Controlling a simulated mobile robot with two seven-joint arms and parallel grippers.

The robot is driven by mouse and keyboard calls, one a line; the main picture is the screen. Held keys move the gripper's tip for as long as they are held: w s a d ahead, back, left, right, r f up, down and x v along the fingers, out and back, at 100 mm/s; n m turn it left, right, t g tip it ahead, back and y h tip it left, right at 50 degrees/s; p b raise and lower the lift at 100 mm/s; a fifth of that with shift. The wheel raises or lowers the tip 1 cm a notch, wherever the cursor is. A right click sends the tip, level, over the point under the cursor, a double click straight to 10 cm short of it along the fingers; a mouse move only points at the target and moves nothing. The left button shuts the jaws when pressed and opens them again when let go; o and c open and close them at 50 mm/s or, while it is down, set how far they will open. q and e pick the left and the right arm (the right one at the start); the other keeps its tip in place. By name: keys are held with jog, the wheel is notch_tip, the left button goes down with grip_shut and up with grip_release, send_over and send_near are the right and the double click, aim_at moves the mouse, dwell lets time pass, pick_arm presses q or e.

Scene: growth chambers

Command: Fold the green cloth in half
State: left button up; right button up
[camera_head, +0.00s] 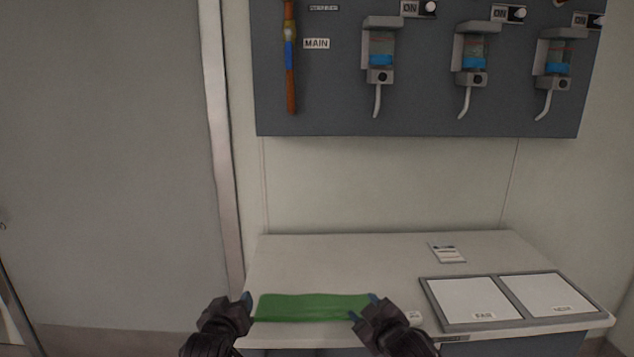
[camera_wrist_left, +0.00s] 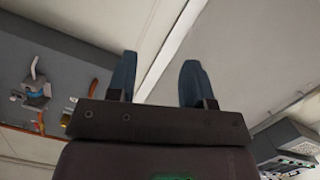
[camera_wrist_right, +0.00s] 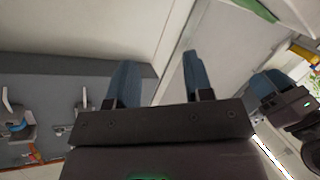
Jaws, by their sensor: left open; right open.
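The green cloth (camera_head: 312,307) lies as a wide, short strip near the front edge of the white counter in the head view; I cannot tell whether it has more than one layer. My left gripper (camera_head: 247,299) is at its left end, open, with no cloth seen between its fingers. My right gripper (camera_head: 363,308) is at its right end, open, its fingertips over or beside the cloth's edge; contact is unclear. The left wrist view shows two spread, empty fingers (camera_wrist_left: 158,82). The right wrist view also shows spread fingers (camera_wrist_right: 158,82) and a green strip at the top right, apparently the cloth (camera_wrist_right: 255,9).
A grey tray with two white panels (camera_head: 432,301) lies on the counter's right side. A small label card (camera_head: 447,252) lies behind it. Dispensers (camera_head: 380,55) hang on a grey wall board above. The counter (camera_head: 340,262) behind the cloth is clear.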

pick_arm(q)
jog(key=s+a+f+m+g, duration=0.1)
jog(key=s+a+f, duration=0.2)
jog(key=s, duration=0.9)
jog(key=s+a+f+m+g, duration=0.1)
jog(key=s+a+f+g, duration=0.1)
jog(key=s+f, duration=0.8)
jog(key=s+a+f+m+g+y, duration=0.1)
jog(key=s+a+f, duration=0.3)
jog(key=s, duration=1)
notch_tip(320, 180, down, 3)
jog(key=shift+s+a+r+m+g, duration=0.1)
jog(key=shift+s+a+m+g, duration=0.2)
jog(key=shift+s+m, duration=0.15)
pick_arm(e)
jog(key=s+d+f+m+g+h, duration=0.1)
jog(key=s+d+f+m, duration=0.2)
jog(key=s, duration=0.8)
jog(key=s+d+f+m+g+h, duration=0.1)
jog(key=s+d+f+m+h, duration=0.1)
jog(key=s+d+f, duration=0.6)
jog(key=s+d+f+m+g+h, duration=0.1)
jog(key=s+d+f+m, duration=0.3)
jog(key=s, duration=1.2)
notch_tip(320, 180, down, 4)
jog(key=shift+s+d+f+h, duration=0.25)
jog(key=shift+d+h, duration=0.35)
jog(key=shift+d, duration=0.4)
